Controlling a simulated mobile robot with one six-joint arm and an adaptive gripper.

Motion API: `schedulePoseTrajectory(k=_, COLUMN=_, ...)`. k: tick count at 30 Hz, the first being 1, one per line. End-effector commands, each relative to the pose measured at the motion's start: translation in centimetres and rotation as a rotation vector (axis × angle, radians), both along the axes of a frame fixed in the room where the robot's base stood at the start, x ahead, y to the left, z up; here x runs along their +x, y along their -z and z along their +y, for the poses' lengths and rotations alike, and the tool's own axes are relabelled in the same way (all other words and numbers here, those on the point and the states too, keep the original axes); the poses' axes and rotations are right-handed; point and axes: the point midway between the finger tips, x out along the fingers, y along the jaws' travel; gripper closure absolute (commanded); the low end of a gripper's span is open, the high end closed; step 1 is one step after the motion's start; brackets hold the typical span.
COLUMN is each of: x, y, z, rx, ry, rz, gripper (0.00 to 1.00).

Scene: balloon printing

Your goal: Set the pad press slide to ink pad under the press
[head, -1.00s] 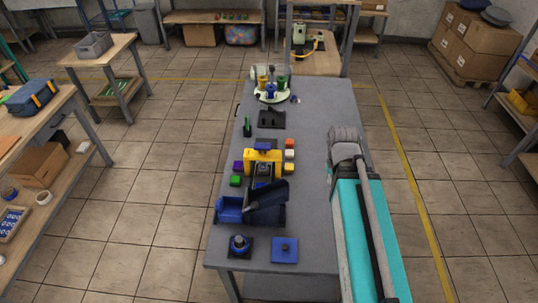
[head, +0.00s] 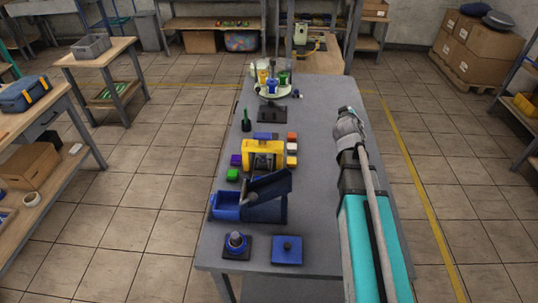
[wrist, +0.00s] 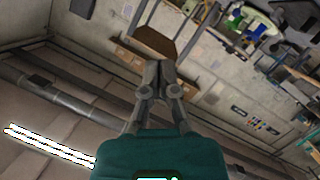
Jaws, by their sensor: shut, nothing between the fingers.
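The yellow pad press (head: 265,150) stands mid-table, with a dark middle under its yellow frame. A flat blue piece (head: 265,135) shows at its far side; I cannot tell whether it is the slide's ink pad. What is directly under the press is too small to tell. My gripper (head: 349,112) is over the right side of the table, apart from the press and to its right, pointing away from the camera. In the wrist view my gripper (wrist: 158,68) is shut and empty, with shelves and wall behind it; the press is not in that view.
A blue bin with a dark lid (head: 265,200) stands nearer.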

Motion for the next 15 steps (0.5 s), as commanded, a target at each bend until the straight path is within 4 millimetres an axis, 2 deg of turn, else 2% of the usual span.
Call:
schedulePoseTrajectory(k=1, x=1.2, y=0.5, z=0.3, rx=-0.032, ry=-0.037, rz=-0.053, gripper=1.0)
schedulePoseTrajectory(k=6, x=3.5, y=-0.6, z=2.2, rx=-0.146, ry=-0.183, rz=-0.226, gripper=1.0)
schedulePoseTrajectory(k=15, x=5.4, y=-0.3, z=7.3, rx=-0.331, ry=-0.508, rz=-0.468, gripper=1.0)
